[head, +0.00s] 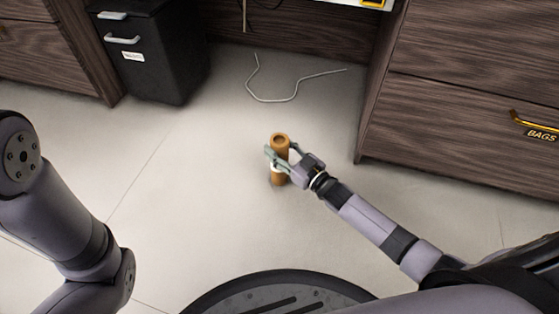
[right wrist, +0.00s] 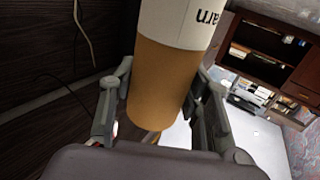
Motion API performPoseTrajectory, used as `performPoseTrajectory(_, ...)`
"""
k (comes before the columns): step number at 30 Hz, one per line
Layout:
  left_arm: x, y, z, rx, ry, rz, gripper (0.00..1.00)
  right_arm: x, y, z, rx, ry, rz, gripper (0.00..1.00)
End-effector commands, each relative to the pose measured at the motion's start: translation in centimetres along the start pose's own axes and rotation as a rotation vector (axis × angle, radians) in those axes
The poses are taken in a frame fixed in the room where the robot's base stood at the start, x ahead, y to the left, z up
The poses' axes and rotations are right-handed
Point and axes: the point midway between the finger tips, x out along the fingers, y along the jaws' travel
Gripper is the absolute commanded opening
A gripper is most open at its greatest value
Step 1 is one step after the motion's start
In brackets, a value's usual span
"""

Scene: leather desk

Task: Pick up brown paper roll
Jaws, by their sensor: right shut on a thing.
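The brown paper roll (head: 279,143) stands upright in the head view, near the middle of the floor, with a hollow top end. My right gripper (head: 279,160) is shut around its middle, coming in from the right. In the right wrist view the roll (right wrist: 165,80) fills the space between the two fingers of the gripper (right wrist: 160,110), and a white band with dark letters shows on it. I cannot tell whether the roll's lower end touches the floor. My left arm shows at the left of the head view, but its gripper is out of frame.
A black file cabinet (head: 155,60) stands at the back left. Wooden drawers (head: 460,110) with a gold handle and a "BAGS" label stand at the right. A pale cord (head: 290,98) lies on the floor behind the roll. The light floor (head: 185,175) left of the roll is clear.

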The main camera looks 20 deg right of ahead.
Motion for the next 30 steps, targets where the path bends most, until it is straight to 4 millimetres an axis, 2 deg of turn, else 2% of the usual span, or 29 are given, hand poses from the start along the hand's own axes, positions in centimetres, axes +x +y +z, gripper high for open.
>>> performPoseTrajectory(7, 0.0, 0.0, 0.0, 0.000, -0.001, 0.000, 0.40, 0.0, 0.0, 0.0, 0.000, -0.001, 0.000, 0.01)
performPoseTrajectory(20, 0.2, -0.1, 0.1, 0.000, -0.002, 0.000, 0.40, 0.0, 0.0, -0.3, -0.001, 0.001, 0.000, 0.00)
performPoseTrajectory(26, 1.4, -0.3, 0.6, 0.000, -0.003, -0.001, 0.40, 0.0, 0.0, -2.1, -0.001, 0.002, 0.000, 0.00)
performPoseTrajectory(30, 3.3, -0.7, 1.3, 0.000, -0.004, -0.001, 0.40, 0.0, 0.0, -4.7, -0.001, 0.003, -0.001, 0.00)
